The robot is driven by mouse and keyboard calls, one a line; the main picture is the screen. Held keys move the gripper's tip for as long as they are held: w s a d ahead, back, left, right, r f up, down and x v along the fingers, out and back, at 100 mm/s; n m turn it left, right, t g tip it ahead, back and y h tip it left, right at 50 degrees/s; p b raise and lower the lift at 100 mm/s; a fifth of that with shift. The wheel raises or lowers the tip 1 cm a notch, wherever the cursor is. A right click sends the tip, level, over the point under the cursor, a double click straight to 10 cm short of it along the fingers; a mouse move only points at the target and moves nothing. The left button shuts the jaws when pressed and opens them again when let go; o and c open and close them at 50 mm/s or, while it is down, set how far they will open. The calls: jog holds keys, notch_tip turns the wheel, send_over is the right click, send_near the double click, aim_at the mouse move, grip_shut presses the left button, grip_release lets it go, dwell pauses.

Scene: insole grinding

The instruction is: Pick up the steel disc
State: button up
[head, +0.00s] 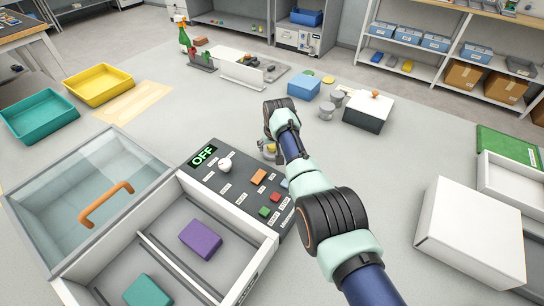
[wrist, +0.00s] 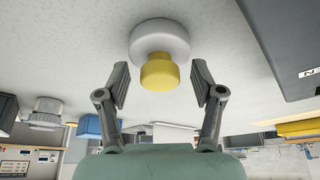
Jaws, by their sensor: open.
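A round pale grey disc (wrist: 160,36) with a yellow knob (wrist: 158,73) shows in the wrist view, and I take it to be the steel disc. My gripper (wrist: 160,75) is open, with one finger on each side of the yellow knob and a gap on both sides. In the head view my gripper (head: 268,150) is low over the table beside the control panel. A little of the yellow knob (head: 271,148) shows there, and my arm and fingers hide most of the disc. Two grey round pieces (head: 325,108) stand farther back.
The control panel (head: 205,178) reading OFF, with buttons and a lever, is close on the left. A glass-lidded machine (head: 80,170) and a two-part tray (head: 265,245) are at front left. A blue box (head: 303,88) and a white-topped box (head: 368,108) stand behind.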

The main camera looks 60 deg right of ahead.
grip_shut()
jog(key=shift+r, duration=0.1)
dwell(0.4)
notch_tip(320, 180, up, 20)
jog(key=p, duration=0.7)
